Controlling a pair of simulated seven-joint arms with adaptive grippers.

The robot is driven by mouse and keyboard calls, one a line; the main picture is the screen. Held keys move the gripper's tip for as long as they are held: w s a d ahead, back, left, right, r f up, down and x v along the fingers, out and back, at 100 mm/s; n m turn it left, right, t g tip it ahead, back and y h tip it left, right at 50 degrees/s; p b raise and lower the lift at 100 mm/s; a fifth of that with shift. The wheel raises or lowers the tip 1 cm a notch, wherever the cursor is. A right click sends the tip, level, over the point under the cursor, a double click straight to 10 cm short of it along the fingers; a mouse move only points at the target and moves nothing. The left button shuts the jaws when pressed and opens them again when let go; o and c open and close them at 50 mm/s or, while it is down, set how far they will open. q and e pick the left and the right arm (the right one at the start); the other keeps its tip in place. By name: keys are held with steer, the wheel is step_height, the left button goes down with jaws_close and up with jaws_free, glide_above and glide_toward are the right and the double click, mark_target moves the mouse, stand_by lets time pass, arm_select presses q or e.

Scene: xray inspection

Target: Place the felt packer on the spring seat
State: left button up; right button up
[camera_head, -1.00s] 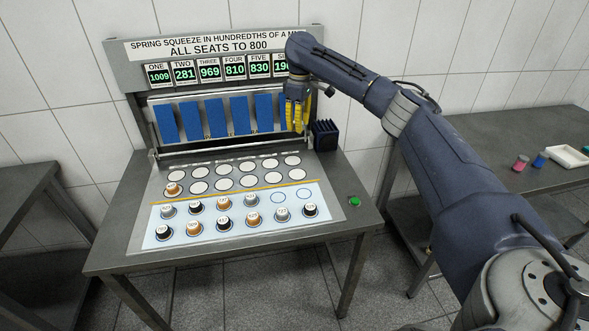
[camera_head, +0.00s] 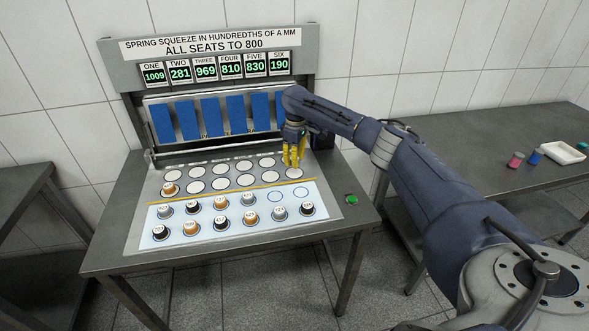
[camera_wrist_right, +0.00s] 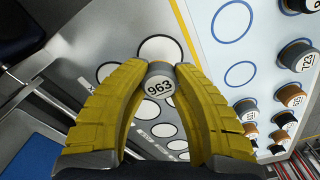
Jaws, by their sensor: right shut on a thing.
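My right gripper (camera_head: 294,166) is over the right end of the white circles on the grey plate. In the right wrist view its yellow fingers (camera_wrist_right: 158,72) are shut on a small grey round packer (camera_wrist_right: 159,88) with a white top marked 963. The packer's underside is hidden, so I cannot tell whether it touches the plate. White circles (camera_head: 245,166) lie in two rows; an orange-brown packer (camera_head: 170,189) sits at the left end of the front row. Blue panels (camera_head: 210,118) stand behind. I cannot tell which part is the spring seat. My left gripper is not in view.
Several numbered packers (camera_head: 220,222) stand on the pale board, with two empty blue rings (camera_head: 275,197) at its right. The display (camera_head: 279,65) for SIX reads 190. A green button (camera_head: 351,199) is at the bench's right. A side table (camera_head: 480,150) holds a white tray (camera_head: 563,152).

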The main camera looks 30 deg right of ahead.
mark_target(295, 173)
steer(key=shift+f, duration=2.1)
steer(key=shift+f, duration=0.15)
steer(key=o, duration=0.8)
steer(key=shift+o, duration=0.2)
step_height(295, 173, up, 12)
steer(key=shift+s+d+r, duration=0.1)
steer(key=shift+s+r, duration=0.05)
